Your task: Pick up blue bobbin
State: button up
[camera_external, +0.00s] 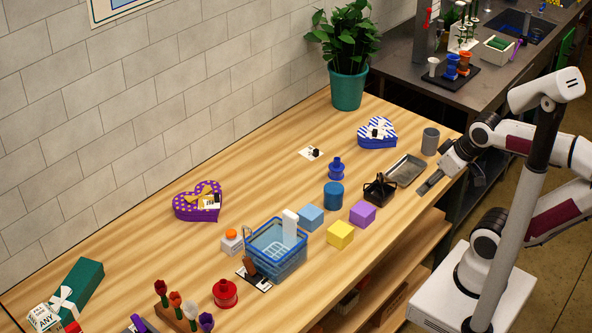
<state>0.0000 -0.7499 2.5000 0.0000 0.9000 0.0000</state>
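A blue bobbin (336,171), a small spool shape with a narrow top, stands upright on the wooden table. It is just behind a blue cylinder (333,196). My gripper (428,185) is at the right, over the table's right edge near a grey metal tray (407,171). It is well to the right of the bobbin and apart from it. The fingers are small and seen from the side, so their opening is hard to judge.
A dark caddy (379,189) and a purple cube (362,213) stand between the bobbin and the table's front edge. A blue striped heart box (377,132) and a grey cup (430,141) are at the right. Bare table lies left of the bobbin.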

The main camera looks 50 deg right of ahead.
jog(key=shift+o, duration=0.7)
jog(key=shift+w, duration=0.1)
jog(key=w+d+t+h, duration=0.1)
jog(key=w+d, duration=0.3)
jog(key=w, duration=0.3)
jog(key=w+d+n+t+h, duration=0.1)
jog(key=w+d+t, duration=0.1)
jog(key=w+d, duration=0.4)
jog(key=w+d+t+h, duration=0.1)
jog(key=w+d, duration=0.2)
jog(key=w, duration=0.6)
jog(key=w+f+n+t+y, duration=0.2)
jog(key=w+f, duration=0.3)
jog(key=w, duration=0.1)
jog(key=n+t+y, duration=0.1)
jog(key=n+y, duration=0.1)
jog(key=y, duration=0.4)
send_near(340, 160)
jog(key=shift+x, duration=1.55)
jog(key=shift+x, duration=1.3)
